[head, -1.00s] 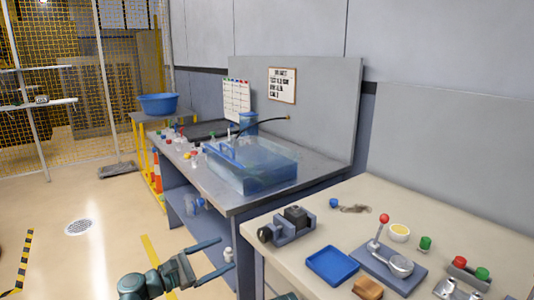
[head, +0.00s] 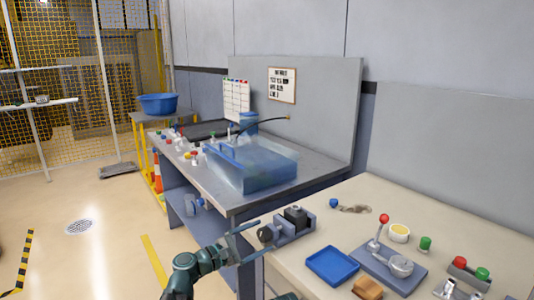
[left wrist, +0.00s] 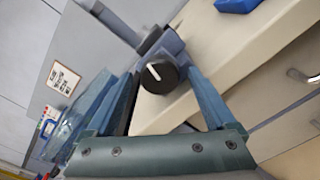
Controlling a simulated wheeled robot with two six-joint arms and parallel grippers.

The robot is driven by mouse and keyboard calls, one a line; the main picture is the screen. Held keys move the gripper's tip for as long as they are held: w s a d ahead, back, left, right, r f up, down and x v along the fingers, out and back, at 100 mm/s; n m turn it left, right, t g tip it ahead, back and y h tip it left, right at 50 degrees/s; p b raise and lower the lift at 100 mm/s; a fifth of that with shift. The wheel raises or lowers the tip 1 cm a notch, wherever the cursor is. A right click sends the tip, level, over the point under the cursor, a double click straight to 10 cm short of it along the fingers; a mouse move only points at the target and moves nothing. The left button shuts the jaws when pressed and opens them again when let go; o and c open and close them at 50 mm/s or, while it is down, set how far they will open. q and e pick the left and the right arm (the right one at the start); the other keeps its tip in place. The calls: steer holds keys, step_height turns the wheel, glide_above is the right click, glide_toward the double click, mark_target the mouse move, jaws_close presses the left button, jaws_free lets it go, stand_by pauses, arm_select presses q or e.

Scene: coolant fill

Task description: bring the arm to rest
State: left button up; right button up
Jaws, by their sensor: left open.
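My left arm (head: 190,265) reaches in from the lower left. A small dark green part at the bottom edge may be my right arm, but no right gripper shows.
The beige bench (head: 440,225) holds a blue tray (head: 332,265), a red-knobbed lever device (head: 388,262) and several small parts. A clear blue tank (head: 255,168) stands on the grey bench behind. Open floor (head: 100,265) lies to the left.

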arm_select(q)
steer(key=shift+m, duration=1.2)
steer(key=shift+a, duration=0.1)
